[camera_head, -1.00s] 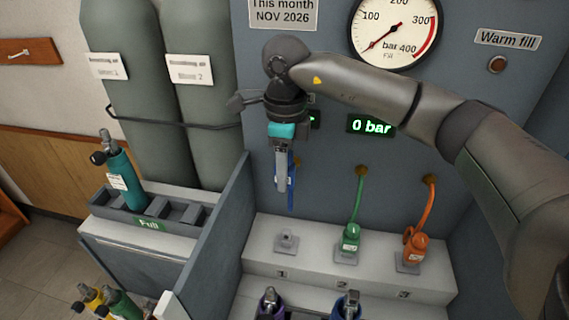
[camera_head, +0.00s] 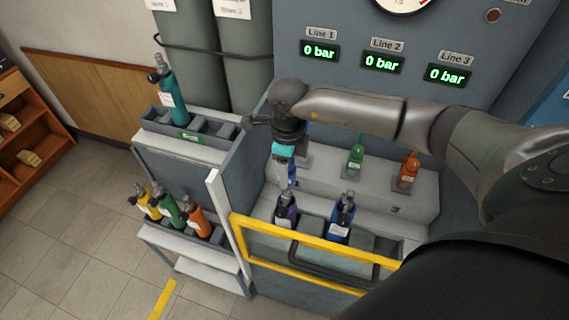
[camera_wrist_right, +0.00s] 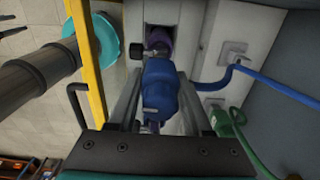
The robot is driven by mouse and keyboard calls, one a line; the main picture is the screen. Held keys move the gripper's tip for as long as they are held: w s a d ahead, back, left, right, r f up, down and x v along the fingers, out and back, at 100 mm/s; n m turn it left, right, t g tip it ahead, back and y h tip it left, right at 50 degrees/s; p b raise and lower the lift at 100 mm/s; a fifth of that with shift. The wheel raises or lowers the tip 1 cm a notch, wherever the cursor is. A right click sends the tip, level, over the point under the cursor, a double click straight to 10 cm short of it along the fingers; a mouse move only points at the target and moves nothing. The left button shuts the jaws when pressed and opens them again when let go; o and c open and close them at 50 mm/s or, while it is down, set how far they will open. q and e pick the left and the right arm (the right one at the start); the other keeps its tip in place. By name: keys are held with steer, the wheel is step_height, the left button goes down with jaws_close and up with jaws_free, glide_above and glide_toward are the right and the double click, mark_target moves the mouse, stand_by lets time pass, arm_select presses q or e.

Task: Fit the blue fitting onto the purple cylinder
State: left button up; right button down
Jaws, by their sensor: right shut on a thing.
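My right gripper (camera_head: 287,182) is shut on the blue fitting (camera_wrist_right: 160,88), pointing down just above the purple cylinder (camera_head: 286,210). In the right wrist view the fitting sits between the two fingers, with a blue hose running off to the right. In that view a purple part of the cylinder (camera_wrist_right: 157,38) and a dark knob show beyond the fitting. The purple cylinder stands upright in the front of the bench, left of a blue cylinder (camera_head: 342,215). Whether fitting and cylinder touch I cannot tell. My left gripper is out of view.
A green fitting (camera_head: 356,158) and an orange fitting (camera_head: 409,170) stand on the step behind. A yellow guard rail (camera_head: 309,249) runs in front of the cylinders. A grey partition (camera_head: 254,150) is at the left. Racks with several cylinders stand beyond it.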

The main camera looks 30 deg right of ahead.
steer(key=shift+f, duration=0.3)
steer(key=shift+f+b, duration=0.25)
steer(key=shift+b, duration=0.1)
steer(key=shift+f+b, duration=0.3)
steer(key=shift+f, duration=0.1)
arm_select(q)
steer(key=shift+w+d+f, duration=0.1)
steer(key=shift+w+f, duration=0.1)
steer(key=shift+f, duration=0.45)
arm_select(e)
steer(key=shift+r, duration=0.1)
arm_select(q)
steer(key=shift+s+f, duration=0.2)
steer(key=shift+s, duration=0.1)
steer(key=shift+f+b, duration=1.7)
steer(key=shift+b, duration=0.1)
arm_select(e)
steer(key=shift+f, duration=1.95)
steer(key=shift+c, duration=1.2)
jaws_free()
